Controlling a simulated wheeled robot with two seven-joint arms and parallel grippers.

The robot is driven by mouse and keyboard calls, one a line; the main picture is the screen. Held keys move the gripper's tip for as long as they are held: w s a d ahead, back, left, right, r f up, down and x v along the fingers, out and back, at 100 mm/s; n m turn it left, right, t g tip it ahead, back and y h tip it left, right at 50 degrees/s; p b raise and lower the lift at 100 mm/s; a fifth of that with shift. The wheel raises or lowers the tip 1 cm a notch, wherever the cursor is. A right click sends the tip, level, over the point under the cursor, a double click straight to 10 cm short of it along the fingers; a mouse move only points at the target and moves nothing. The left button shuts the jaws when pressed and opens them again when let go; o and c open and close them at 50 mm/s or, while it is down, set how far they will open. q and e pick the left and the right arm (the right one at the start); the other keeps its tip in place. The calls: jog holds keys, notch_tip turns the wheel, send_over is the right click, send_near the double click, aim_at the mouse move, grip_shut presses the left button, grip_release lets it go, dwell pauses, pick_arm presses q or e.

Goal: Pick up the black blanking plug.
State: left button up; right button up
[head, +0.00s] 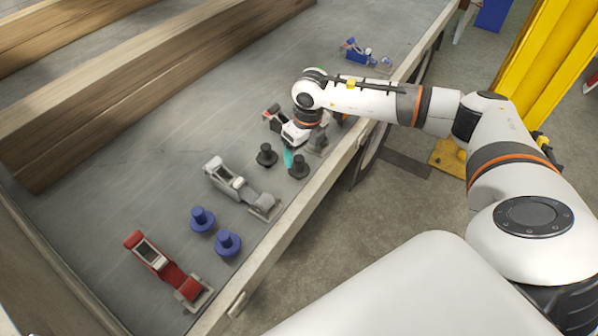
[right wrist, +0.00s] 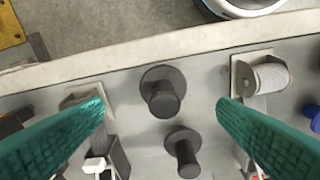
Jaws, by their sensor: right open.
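Two black blanking plugs stand on the grey trailer bed near its edge. The one nearer the edge (head: 299,167) lies in the right wrist view (right wrist: 162,92) between my fingers. The other black plug (head: 266,154) sits farther in, and it shows lower in the right wrist view (right wrist: 184,152). My right gripper (head: 289,157) is open and empty, pointing down beside the plugs. Its teal fingers, which also show in the right wrist view (right wrist: 160,108), spread to either side of the nearer plug. Neither plug appears gripped. My left gripper is not in view.
A grey latch-like fitting (head: 238,187) lies left of the plugs. Two blue plugs (head: 202,219) and a red fitting (head: 165,268) are farther left. A blue fitting (head: 358,50) sits at the far end. Wooden beams (head: 120,85) lie across the bed. A pale rail (head: 275,250) borders it.

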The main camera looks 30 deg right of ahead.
aim_at(300, 158)
jog(key=f+b, duration=0.1)
jog(key=f, duration=0.1)
jog(key=f+b, duration=0.1)
jog(key=f, duration=0.1)
jog(key=f+b, duration=0.1)
jog(key=f, duration=0.1)
jog(key=shift+w+a+f+b, duration=0.15)
jog(key=shift+w+a+b, duration=0.15)
jog(key=shift+w+b, duration=0.1)
jog(key=shift+r, duration=0.2)
jog(key=c, duration=1.3)
